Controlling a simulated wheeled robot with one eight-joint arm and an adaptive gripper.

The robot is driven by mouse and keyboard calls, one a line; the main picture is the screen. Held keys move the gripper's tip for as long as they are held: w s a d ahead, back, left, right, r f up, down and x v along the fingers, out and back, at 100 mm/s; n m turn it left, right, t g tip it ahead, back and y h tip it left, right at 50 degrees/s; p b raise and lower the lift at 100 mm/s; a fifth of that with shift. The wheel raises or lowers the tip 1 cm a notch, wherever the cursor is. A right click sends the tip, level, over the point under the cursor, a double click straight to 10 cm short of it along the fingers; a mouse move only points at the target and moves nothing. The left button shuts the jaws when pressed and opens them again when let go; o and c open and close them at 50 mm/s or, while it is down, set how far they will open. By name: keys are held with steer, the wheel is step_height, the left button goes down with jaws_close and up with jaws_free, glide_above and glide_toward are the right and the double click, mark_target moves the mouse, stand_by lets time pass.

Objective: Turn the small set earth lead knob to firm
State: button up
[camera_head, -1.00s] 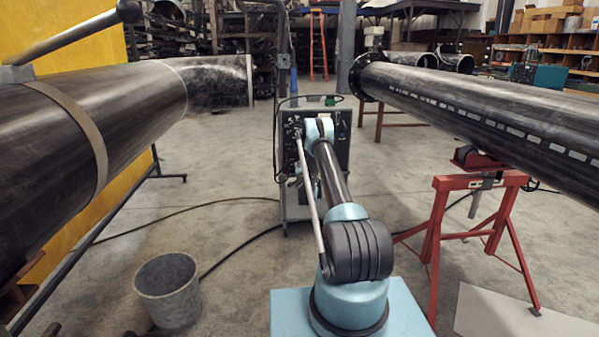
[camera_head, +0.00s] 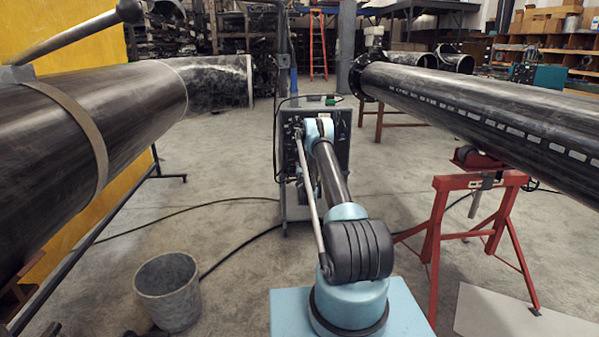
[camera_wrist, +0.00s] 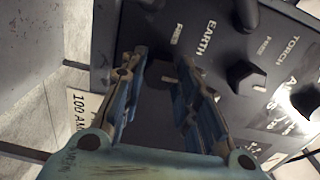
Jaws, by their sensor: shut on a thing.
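The small welding set (camera_head: 342,125) is a dark box on a cart in the middle of the head view, partly behind my arm. In the wrist view its dark panel (camera_wrist: 150,22) carries white lettering, with EARTH and FREE printed above my fingers. My gripper (camera_wrist: 166,72) is at the panel below the EARTH lettering, its two blue and brown fingers on either side of a small dark knob. The earth lead knob (camera_wrist: 168,79) is mostly hidden between the fingertips, and its pointing direction cannot be read. The head view does not show the fingers.
To the right on the panel are a dark knob (camera_wrist: 245,78) near the TORCH lettering and another knob (camera_wrist: 308,100) in glare. A label reading 100 AM hangs at left. Big pipes flank the space, with a red stand (camera_head: 435,220) at right and a bucket (camera_head: 168,290) at left.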

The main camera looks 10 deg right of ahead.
steer(key=o, duration=1.1)
steer(key=shift+a+f, duration=0.2)
steer(key=shift+a, duration=0.05)
steer(key=shift+c, duration=0.2)
steer(key=shift+d+r, duration=0.1)
steer(key=shift+n, duration=0.3)
